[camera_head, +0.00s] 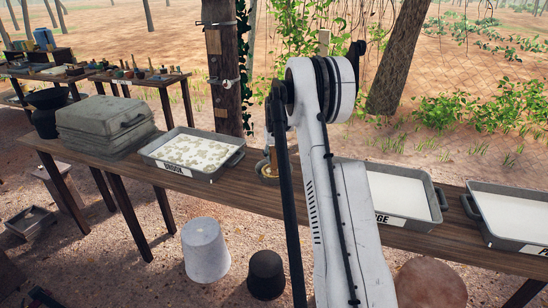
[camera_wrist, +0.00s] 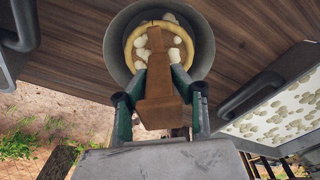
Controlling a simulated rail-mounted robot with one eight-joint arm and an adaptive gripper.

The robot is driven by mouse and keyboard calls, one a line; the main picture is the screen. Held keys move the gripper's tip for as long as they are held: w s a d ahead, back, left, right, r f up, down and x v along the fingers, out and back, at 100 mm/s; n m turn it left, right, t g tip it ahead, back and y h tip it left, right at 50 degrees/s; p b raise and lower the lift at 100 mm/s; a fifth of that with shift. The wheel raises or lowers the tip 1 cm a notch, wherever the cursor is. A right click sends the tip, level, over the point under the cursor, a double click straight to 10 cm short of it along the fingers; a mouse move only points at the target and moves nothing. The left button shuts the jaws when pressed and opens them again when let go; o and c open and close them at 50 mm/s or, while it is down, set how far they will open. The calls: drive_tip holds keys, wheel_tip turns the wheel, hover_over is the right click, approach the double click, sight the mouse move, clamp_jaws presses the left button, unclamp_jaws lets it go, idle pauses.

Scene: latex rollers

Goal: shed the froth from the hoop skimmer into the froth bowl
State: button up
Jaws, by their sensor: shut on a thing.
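My gripper (camera_wrist: 160,80) is shut on the wooden handle of the hoop skimmer (camera_wrist: 160,105). The skimmer's pale yellow hoop lies over or inside the round grey froth bowl (camera_wrist: 203,40) in the wrist view. White froth clumps show around and within the hoop; I cannot tell which rest on the skimmer and which in the bowl. In the head view only a small part of the bowl (camera_head: 262,172) shows beside my arm, which hides my gripper and most of the skimmer.
A grey tray (camera_head: 240,156) of white liquid with froth patches stands left of the bowl. Two trays of plain white liquid, one (camera_head: 442,199) and another (camera_head: 470,204), stand to the right. A grey lidded box (camera_head: 105,125) sits farther left on the wooden table (camera_head: 100,160).

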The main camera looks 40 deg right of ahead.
sight(273, 148)
drive_tip(key=shift+f+b, duration=1.15)
drive_tip(key=shift+f, duration=0.1)
idle(1.1)
drive_tip(key=shift+r, duration=0.15)
drive_tip(key=shift+r+p, duration=1.45)
drive_tip(key=shift+r, duration=2.95)
drive_tip(key=shift+a, duration=0.1)
